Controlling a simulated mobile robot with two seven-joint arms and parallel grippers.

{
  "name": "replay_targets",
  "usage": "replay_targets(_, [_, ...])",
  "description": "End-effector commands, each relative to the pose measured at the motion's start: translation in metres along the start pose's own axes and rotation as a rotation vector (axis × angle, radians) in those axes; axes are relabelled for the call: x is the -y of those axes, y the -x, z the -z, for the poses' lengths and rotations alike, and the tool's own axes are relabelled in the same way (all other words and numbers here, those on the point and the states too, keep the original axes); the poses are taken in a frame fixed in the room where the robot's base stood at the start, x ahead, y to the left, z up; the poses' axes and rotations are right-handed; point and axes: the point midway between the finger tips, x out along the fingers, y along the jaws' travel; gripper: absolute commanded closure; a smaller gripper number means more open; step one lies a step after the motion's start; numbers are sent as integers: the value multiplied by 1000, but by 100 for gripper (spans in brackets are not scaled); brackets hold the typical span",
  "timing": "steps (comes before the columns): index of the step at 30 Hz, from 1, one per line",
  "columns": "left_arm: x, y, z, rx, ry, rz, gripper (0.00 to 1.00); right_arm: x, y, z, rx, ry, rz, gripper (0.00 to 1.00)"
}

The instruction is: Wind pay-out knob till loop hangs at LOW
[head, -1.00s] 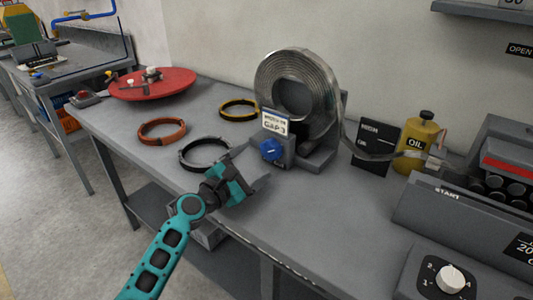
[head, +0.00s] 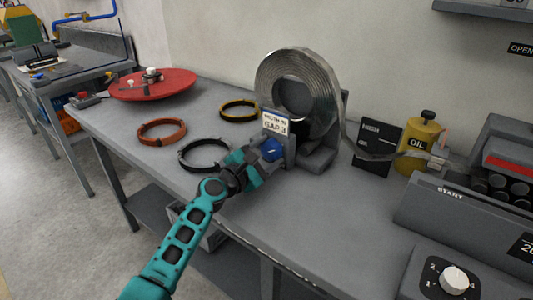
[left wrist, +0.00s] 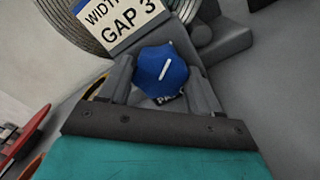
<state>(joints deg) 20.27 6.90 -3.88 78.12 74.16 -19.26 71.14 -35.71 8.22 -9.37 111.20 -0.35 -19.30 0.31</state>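The blue pay-out knob (head: 271,150) sits on the front of the coil stand, below a "GAP 3" card (head: 275,124). It also shows in the left wrist view (left wrist: 160,72), with a white line across its face. My left gripper (head: 264,156) is at the knob, its fingers open on either side of it. In the left wrist view small gaps seem to show beside the knob. A metal strip loop (head: 358,151) runs from the coil (head: 325,75) to the right, sagging across the dark level board (head: 384,135). HIGH is readable at its top; the LOW mark is not readable. My right gripper is out of view.
An orange ring (head: 162,131), a black ring (head: 205,155) and a yellow ring (head: 239,110) lie left of the stand. A red disc (head: 125,91) is farther left. A yellow oil can (head: 420,143) and a grey machine (head: 470,215) stand to the right.

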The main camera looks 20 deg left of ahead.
Motion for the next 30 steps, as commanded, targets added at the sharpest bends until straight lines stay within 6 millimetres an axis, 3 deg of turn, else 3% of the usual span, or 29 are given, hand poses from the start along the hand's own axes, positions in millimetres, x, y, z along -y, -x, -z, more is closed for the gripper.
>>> replay_targets(11, [0, 0, 0, 0, 0, 0, 72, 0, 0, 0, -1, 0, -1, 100])
replay_targets(20, [1, 0, 1, 0, -44, 1, 72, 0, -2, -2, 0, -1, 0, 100])
replay_targets(30, [2, 0, 2, 0, -273, 0, 72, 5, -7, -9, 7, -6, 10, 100])
